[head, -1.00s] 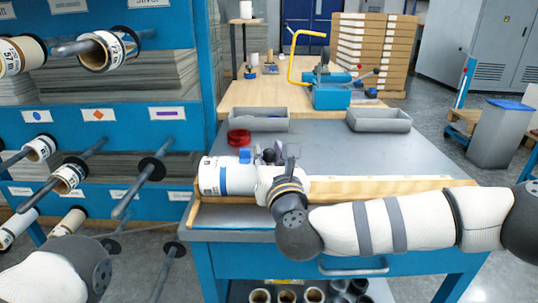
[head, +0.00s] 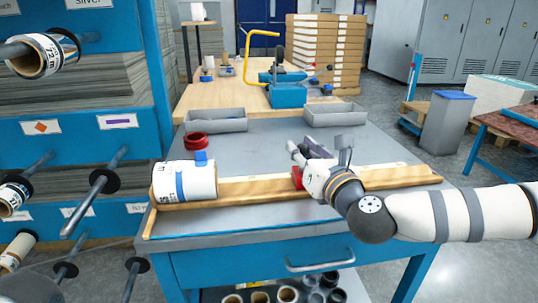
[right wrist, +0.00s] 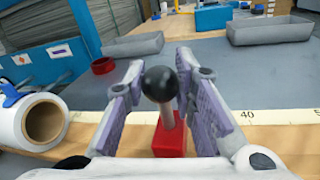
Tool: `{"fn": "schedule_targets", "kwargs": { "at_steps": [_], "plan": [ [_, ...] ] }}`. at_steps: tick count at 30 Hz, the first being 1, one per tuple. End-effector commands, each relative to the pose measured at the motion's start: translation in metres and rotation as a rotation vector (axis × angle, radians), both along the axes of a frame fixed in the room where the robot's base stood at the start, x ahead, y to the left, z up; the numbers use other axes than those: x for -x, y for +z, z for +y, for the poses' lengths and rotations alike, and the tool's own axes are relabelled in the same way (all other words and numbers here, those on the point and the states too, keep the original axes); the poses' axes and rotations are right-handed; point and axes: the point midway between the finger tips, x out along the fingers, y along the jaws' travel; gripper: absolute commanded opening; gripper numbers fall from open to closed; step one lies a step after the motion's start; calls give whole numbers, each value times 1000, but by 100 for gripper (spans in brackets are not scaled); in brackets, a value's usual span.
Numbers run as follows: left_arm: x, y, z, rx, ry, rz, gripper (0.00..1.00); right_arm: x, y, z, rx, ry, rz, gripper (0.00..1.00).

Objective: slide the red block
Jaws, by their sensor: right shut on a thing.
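The red block (head: 297,177) sits on the wooden rail at the front of the grey bench, mostly hidden by my right gripper (head: 315,155) in the head view. In the right wrist view the red block (right wrist: 169,139) carries a stem with a black ball knob (right wrist: 160,84). My right gripper's purple-padded fingers stand on both sides of the stem, shut on this handle. The rail has a scale, with 40 readable in the wrist view. A white roll (head: 170,181) with a blue stripe lies left of the block, with a gap between. My left gripper is out of view.
A red ring (head: 196,141) and two grey trays (head: 215,123) (head: 336,115) lie farther back on the bench. A blue clamp tool (head: 289,93) with a yellow handle stands behind them. A blue rack (head: 130,160) with rolls is at left. The rail right of my gripper is clear.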

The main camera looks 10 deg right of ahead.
Motion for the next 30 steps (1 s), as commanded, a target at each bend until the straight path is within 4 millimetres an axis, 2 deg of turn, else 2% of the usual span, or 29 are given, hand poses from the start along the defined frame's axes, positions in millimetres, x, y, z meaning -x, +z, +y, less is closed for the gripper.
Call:
{"fn": "schedule_targets", "kwargs": {
  "at_steps": [1,6,12,21,22,23,30],
  "plan": [
    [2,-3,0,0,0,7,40,0,-3,-10,-1,-5,2,0],
    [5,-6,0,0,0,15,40,0,-2,-30,0,-4,1,0],
    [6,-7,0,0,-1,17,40,0,0,-38,1,-2,-1,0],
    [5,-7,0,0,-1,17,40,0,1,-38,1,-1,-1,0],
    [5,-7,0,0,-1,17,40,0,1,-38,1,-1,-1,31],
    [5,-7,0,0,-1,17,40,0,1,-38,1,-1,-1,34],
    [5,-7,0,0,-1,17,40,0,0,-37,1,0,-1,34]
  ]
}}
